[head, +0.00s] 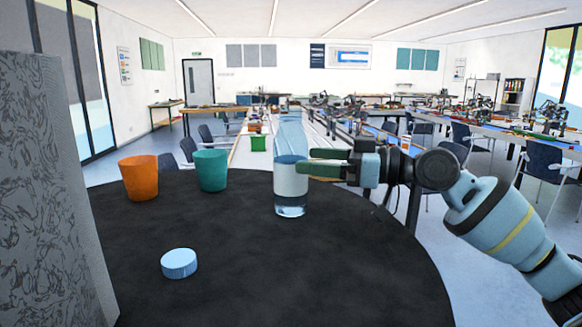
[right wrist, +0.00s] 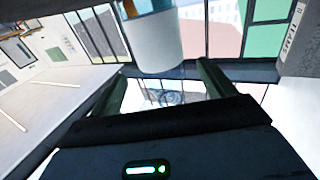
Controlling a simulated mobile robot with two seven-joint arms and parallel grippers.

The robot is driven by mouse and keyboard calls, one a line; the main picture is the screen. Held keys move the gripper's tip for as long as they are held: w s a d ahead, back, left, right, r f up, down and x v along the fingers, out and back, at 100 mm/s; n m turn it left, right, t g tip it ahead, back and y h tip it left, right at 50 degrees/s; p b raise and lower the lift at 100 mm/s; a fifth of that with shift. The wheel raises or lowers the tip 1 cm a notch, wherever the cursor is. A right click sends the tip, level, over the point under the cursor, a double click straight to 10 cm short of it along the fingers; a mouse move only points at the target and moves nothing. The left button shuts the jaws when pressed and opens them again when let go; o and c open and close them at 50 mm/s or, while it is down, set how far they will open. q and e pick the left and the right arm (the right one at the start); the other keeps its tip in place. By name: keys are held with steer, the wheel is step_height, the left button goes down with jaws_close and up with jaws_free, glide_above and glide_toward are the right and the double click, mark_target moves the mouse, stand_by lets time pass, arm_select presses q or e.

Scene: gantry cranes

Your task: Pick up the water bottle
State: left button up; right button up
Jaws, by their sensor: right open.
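The water bottle (head: 290,190) stands upright on the round black table (head: 330,270). It is clear with a broad white label, and its upper part looks pale blue and see-through. My right gripper (head: 303,161) comes in from the right at label height, its green fingertips overlapping the bottle's right edge. In the right wrist view the fingers (right wrist: 162,78) are apart, and the white label of the bottle (right wrist: 152,45) shows between and beyond their tips. I cannot tell whether they touch it. My left gripper is not in view.
An orange cup (head: 139,178) and a green cup (head: 211,170) stand left of the bottle. A pale blue disc (head: 179,263) lies nearer on the table. A grey patterned panel (head: 45,190) blocks the left side. The table's right front is clear.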

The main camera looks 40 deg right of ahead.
mark_target(307, 155)
steer(key=shift+p+x, duration=0.35)
steer(key=shift+x, duration=0.5)
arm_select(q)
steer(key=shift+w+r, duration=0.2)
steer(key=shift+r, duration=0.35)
arm_select(e)
steer(key=shift+a+r, duration=0.1)
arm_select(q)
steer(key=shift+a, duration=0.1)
arm_select(e)
steer(key=shift+w, duration=0.1)
